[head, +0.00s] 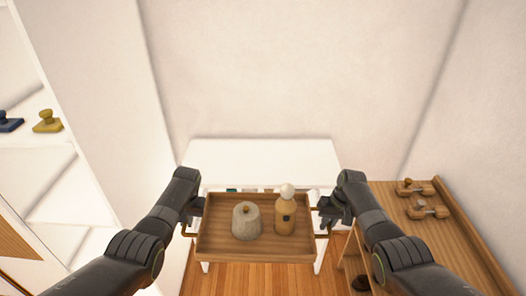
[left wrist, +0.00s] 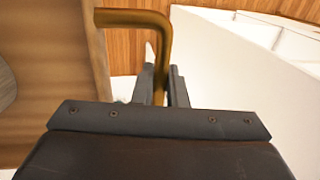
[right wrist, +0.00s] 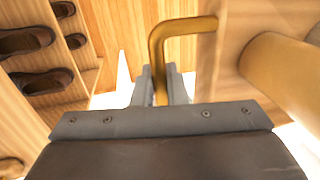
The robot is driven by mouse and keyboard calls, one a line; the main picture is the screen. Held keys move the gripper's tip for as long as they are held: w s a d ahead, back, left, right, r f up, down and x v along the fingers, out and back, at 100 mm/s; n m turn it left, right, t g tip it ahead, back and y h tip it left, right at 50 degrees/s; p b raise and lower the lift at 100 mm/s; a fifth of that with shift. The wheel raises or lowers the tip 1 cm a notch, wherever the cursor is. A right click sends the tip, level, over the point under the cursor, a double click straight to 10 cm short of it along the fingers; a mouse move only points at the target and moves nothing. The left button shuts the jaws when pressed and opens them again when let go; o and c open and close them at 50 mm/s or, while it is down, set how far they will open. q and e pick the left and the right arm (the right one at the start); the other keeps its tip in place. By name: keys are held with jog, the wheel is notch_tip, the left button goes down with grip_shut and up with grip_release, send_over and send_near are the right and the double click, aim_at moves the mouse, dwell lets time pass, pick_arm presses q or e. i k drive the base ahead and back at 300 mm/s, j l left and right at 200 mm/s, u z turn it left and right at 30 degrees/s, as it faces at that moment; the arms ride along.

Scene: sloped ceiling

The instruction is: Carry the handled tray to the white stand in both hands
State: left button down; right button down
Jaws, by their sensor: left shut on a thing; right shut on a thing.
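The wooden handled tray (head: 260,254) is held level in the head view, in front of the white stand (head: 265,155). On the tray stand a grey lidded pot (head: 246,222) and a wooden bottle (head: 285,218) with a white round top, both upright. My left gripper (head: 193,207) is shut on the tray's left brass handle (left wrist: 160,50). My right gripper (head: 328,207) is shut on the right brass handle (right wrist: 160,50).
A wooden shelf unit (head: 440,240) with wooden objects on top stands close on the right; shoes (right wrist: 30,40) sit on its shelves. A white shelf (head: 40,105) with a blue and a yellow object stands left. The stand's top looks clear. A wall rises behind it.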

aim_at(261, 159)
jog(key=i, duration=1.35)
